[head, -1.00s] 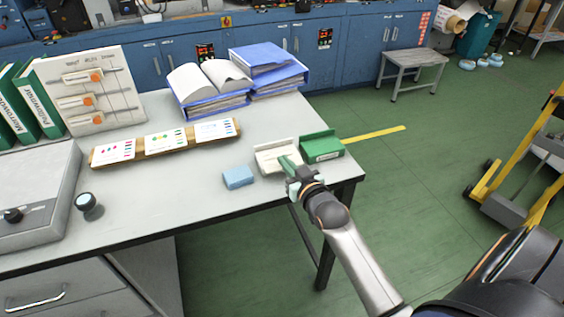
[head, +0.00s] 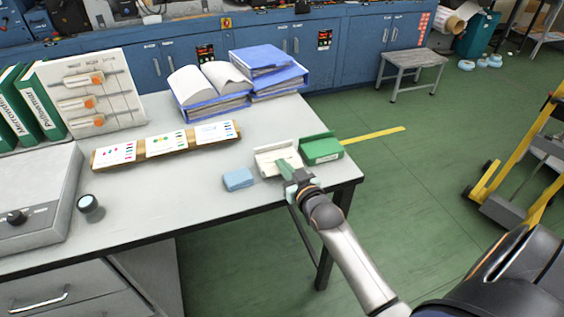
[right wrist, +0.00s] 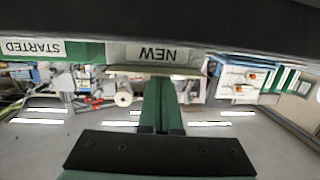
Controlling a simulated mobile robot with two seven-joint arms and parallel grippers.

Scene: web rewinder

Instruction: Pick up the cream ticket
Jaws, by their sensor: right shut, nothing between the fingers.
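A cream tray (head: 262,164) stands near the table's right corner, beside a green tray (head: 322,150). In the right wrist view, the labels appear upside down: NEW on the cream tray (right wrist: 120,54) and STARTED on the green tray (right wrist: 85,50). I cannot make out a separate cream ticket; the inside of the cream tray is pale and partly covered by my gripper. My right gripper (head: 286,165) is shut and empty, its green fingers reaching over the cream tray's front. Its fingers (right wrist: 158,100) also show in the right wrist view. My left gripper is not in view.
A blue block (head: 238,179) lies left of the cream tray. A wooden rack (head: 166,144) with printed cards and blue binders (head: 266,65) are farther back. A grey device (head: 38,200) fills the table's left side. The table's middle is clear.

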